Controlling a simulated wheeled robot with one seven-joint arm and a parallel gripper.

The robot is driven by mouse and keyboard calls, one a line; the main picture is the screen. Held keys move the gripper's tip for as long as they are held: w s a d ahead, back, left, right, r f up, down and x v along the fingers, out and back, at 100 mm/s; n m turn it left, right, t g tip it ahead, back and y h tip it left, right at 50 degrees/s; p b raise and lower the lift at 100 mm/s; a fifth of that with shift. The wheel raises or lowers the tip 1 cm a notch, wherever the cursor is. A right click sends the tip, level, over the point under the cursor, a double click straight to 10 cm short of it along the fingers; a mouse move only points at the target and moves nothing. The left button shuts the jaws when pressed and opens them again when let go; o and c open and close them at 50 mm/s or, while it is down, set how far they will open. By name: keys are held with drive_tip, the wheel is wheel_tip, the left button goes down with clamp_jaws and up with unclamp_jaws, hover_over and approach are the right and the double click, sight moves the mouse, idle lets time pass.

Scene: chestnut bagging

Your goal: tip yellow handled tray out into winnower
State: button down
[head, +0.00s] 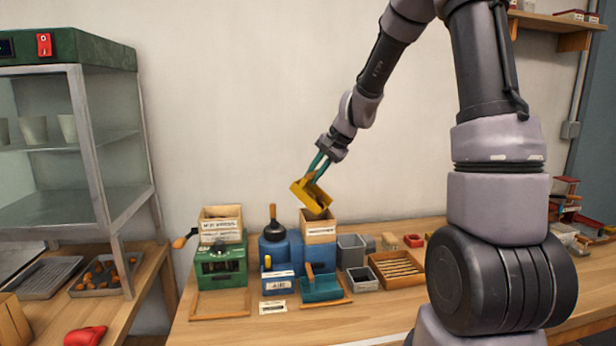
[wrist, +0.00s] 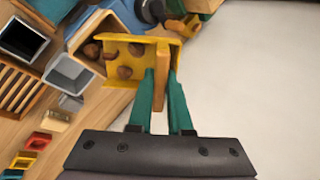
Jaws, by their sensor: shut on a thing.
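My gripper (head: 319,168) has teal fingers shut on the handle of the yellow tray (head: 311,194). The tray is strongly tilted, close above the open wooden hopper (head: 319,230) of the blue machine (head: 283,250), which looks like the winnower; its label is too small to read surely. In the wrist view the gripper (wrist: 162,82) grips the upright handle of the yellow tray (wrist: 160,47). Several brown chestnuts (wrist: 125,72) show against the tray.
A green machine (head: 221,266) with a wooden hopper stands left of the blue one. Grey bins (head: 351,250) and a slatted wooden tray (head: 398,268) stand to the right. A rack (head: 110,200) stands at the far left, with a chestnut tray (head: 106,274) under it.

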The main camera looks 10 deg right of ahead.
sight(300, 180)
drive_tip(key=shift+s+d+r+t+y, duration=0.25)
drive_tip(key=shift+s+d+t+y, duration=0.65)
drive_tip(key=shift+t+y, duration=0.1)
drive_tip(key=shift+w+a, duration=0.1)
idle(0.5)
drive_tip(key=shift+w+a+f+g+h, duration=0.15)
drive_tip(key=shift+w+a+g+h, duration=0.65)
drive_tip(key=shift+a+h, duration=0.1)
drive_tip(key=w+a+g+h, duration=0.1)
drive_tip(key=w+a+f+g+h, duration=0.1)
drive_tip(key=shift+w+a+f+g+h, duration=0.1)
drive_tip(key=shift+a+f+g+h, duration=0.1)
drive_tip(key=shift+f+g+h, duration=0.1)
drive_tip(key=shift+w+a+h, duration=0.2)
drive_tip(key=shift+h, duration=0.1)
drive_tip(key=shift+w+a+r+g+h, duration=0.25)
drive_tip(key=shift+w+a+g+h, duration=0.1)
drive_tip(key=shift+g+h, duration=0.4)
